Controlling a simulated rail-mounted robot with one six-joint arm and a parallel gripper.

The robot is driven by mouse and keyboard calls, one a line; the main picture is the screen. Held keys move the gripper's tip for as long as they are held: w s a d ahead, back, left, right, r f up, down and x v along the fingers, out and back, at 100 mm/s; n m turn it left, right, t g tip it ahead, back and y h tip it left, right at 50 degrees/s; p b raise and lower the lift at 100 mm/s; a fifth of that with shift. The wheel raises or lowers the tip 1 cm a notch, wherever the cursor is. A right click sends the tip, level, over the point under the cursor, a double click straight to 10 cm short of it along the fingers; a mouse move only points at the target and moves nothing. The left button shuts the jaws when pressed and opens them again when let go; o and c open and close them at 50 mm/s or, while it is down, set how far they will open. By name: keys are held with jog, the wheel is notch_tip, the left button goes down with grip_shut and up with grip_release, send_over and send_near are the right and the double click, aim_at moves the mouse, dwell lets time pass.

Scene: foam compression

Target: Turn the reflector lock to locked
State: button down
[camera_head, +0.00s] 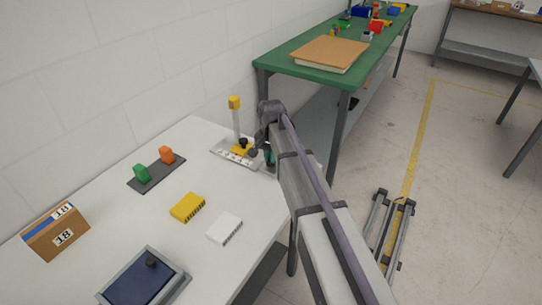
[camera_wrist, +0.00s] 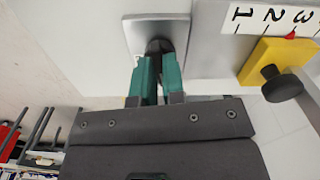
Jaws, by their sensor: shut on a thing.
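A measuring fixture stands on the white table, with a grey base (camera_head: 222,147), a white numbered scale (camera_head: 232,156) and a yellow-topped post (camera_head: 235,103). In the wrist view a yellow block (camera_wrist: 270,57) with a black knob (camera_wrist: 282,88) sits beside the scale (camera_wrist: 275,15), near a small red pointer (camera_wrist: 291,34). My gripper (camera_wrist: 158,62) has green fingers closed on another dark knob (camera_wrist: 157,45) on a light grey plate (camera_wrist: 138,30), probably the reflector lock. The fingers partly hide this knob, and I cannot read its lock position. In the head view my arm covers part of the fixture's right end.
A dark strip (camera_head: 150,178) holds green and orange blocks. A yellow block (camera_head: 187,207), a white block (camera_head: 224,228), a cardboard box (camera_head: 55,232) and a blue-inset tray (camera_head: 140,280) lie nearer. A green table (camera_head: 285,61) stands behind my arm.

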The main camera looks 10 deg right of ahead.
jog(key=shift+m, duration=0.8)
jog(key=c, duration=1.2)
grip_release()
jog(key=shift+r, duration=0.1)
notch_tip(320, 180, up, 11)
jog(key=p, duration=1.1)
jog(key=shift+f, duration=0.2)
